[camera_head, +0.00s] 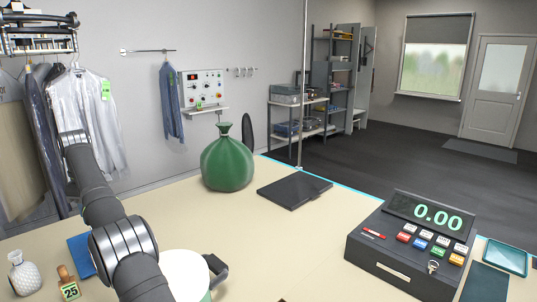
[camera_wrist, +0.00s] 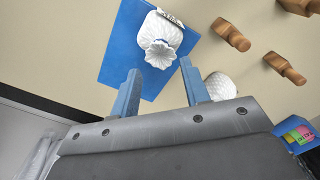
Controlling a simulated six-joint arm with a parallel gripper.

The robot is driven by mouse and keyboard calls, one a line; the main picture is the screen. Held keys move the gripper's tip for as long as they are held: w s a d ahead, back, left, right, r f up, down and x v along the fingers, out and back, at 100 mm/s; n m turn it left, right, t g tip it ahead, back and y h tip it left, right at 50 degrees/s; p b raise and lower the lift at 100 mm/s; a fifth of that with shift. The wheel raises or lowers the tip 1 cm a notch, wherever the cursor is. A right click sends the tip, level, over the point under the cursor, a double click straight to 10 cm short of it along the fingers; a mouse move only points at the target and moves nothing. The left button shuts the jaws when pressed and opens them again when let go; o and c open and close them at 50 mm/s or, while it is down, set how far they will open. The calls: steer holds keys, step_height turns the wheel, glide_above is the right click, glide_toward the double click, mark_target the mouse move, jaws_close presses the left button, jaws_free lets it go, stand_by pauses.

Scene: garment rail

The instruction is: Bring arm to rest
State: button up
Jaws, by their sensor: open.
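My gripper (camera_wrist: 159,66) shows in the wrist view with its two blue fingers apart and nothing held between them. A white ribbed object with a flared, ruffled end (camera_wrist: 160,45) stands or lies on a blue mat (camera_wrist: 113,62) beyond the fingertips. How far below the fingers it is, I cannot tell. In the head view my arm (camera_head: 122,240) rises from the bottom edge towards the hanging clothes at the left. My gripper's fingers cannot be made out there. The blue mat (camera_head: 80,246) is partly hidden behind the arm.
A white patterned bottle (camera_head: 25,274) and a wooden block marked 25 (camera_head: 68,284) stand at the counter's left front. Clothes in clear covers (camera_head: 95,110) hang at the left. A green sack (camera_head: 227,163), a black flat pad (camera_head: 293,189) and a till (camera_head: 412,243) stand on the counter (camera_head: 285,235).

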step_height(320, 180, down, 7)
steer(key=shift+f, duration=0.1)
step_height(320, 180, up, 4)
steer(key=w+d+r, duration=0.2)
steer(key=d+r, duration=0.5)
steer(key=d, duration=0.4)
steer(key=s+a+f, duration=0.2)
steer(key=s+f, duration=0.2)
steer(key=s, duration=0.7)
step_height(320, 180, down, 10)
steer(key=shift+r, duration=0.25)
steer(key=shift+s+d, duration=0.1)
